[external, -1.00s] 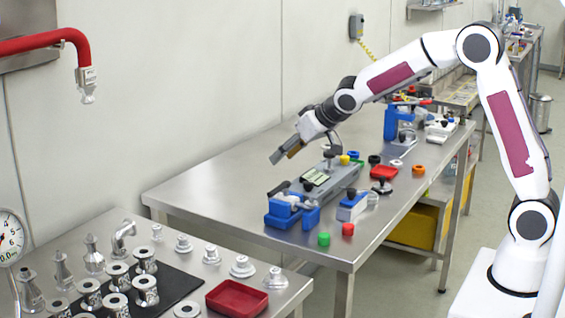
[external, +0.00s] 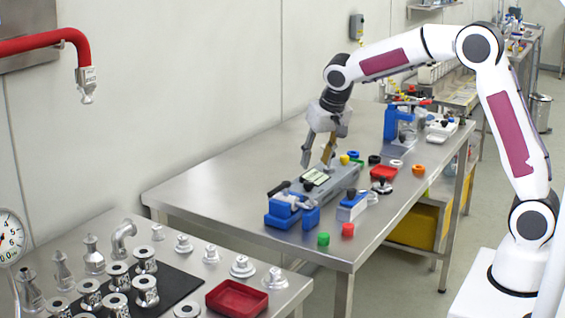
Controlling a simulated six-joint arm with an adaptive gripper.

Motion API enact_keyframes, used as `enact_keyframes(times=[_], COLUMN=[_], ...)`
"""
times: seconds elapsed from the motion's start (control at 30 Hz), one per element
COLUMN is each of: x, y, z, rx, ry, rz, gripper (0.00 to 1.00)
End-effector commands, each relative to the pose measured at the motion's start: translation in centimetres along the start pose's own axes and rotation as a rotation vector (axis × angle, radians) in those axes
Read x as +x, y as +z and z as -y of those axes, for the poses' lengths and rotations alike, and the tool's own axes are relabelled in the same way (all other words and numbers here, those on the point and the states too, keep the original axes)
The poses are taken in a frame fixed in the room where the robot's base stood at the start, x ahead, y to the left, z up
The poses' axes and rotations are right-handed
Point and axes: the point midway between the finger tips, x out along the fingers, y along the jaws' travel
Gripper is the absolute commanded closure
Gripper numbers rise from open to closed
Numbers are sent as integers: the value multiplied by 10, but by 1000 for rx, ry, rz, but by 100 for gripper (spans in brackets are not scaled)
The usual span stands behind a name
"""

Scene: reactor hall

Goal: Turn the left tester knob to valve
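The grey tester (external: 333,186) stands on the steel table, a long box with a pale display (external: 314,176) on its upper face. My gripper (external: 317,166) points down over the display end of the tester, its two fingers spread apart with nothing between them. The fingertips are close above the tester; I cannot tell whether they touch it. The left tester knob is not clearly visible at this size, and the fingers cover part of the tester's top.
A blue vise-like fixture (external: 291,211) and a blue-and-white block (external: 352,206) stand in front of the tester. Green (external: 323,239) and red (external: 348,230) caps lie near the front edge. The table's left is clear.

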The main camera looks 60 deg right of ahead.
Motion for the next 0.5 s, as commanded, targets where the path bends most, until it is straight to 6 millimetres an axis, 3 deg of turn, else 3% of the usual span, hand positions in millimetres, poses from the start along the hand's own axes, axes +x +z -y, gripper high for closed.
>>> enact_keyframes(times=[0.27,0.5], x=[2,17], y=[0,0], z=[0,0], rx=[-1,-1], ry=[0,0], rz=[0,0], gripper=[63,63])
